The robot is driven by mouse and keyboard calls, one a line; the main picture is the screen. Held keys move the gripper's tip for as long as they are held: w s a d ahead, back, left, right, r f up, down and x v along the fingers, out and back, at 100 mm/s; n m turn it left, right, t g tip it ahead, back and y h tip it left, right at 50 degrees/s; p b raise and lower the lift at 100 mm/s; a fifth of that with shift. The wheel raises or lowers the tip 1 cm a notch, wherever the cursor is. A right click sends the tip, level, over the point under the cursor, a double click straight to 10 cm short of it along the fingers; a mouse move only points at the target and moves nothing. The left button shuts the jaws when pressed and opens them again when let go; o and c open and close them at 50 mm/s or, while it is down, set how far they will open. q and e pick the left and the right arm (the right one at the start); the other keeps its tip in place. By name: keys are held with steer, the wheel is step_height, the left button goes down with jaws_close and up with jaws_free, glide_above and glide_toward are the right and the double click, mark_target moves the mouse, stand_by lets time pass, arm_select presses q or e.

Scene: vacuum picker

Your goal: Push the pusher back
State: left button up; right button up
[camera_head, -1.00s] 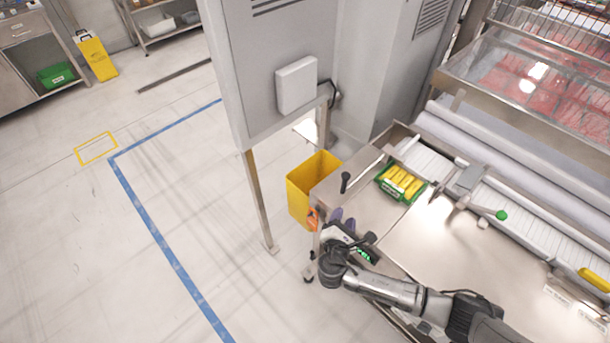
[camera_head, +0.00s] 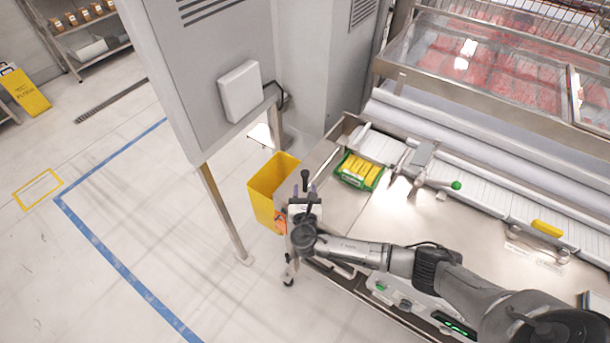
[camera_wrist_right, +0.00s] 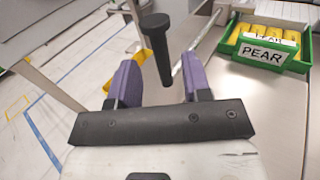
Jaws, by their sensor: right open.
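My right gripper (camera_head: 306,191) is open at the left end of the steel table. A black upright handle with a wider top (camera_head: 305,178) stands at this end of the table, and it looks like the pusher's handle. In the right wrist view the handle (camera_wrist_right: 159,45) shows in the gap between the two purple fingers (camera_wrist_right: 160,70), with space on both sides. The fingers are not closed on it. I cannot tell how far its lower end is from the fingers. My left gripper is not in view.
A green PEAR crate with yellow packs (camera_head: 358,171) sits right of the handle. A yellow bin (camera_head: 270,191) stands left of the table, beside a grey cabinet (camera_head: 213,75). The steel tabletop (camera_head: 440,228) is mostly clear.

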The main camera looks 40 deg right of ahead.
mark_target(305, 182)
steer(key=x, duration=0.6)
steer(key=shift+w+d+b, duration=0.15)
steer(key=shift+w+b, duration=0.05)
steer(key=shift+b, duration=0.1)
jaws_close()
stand_by(0.4)
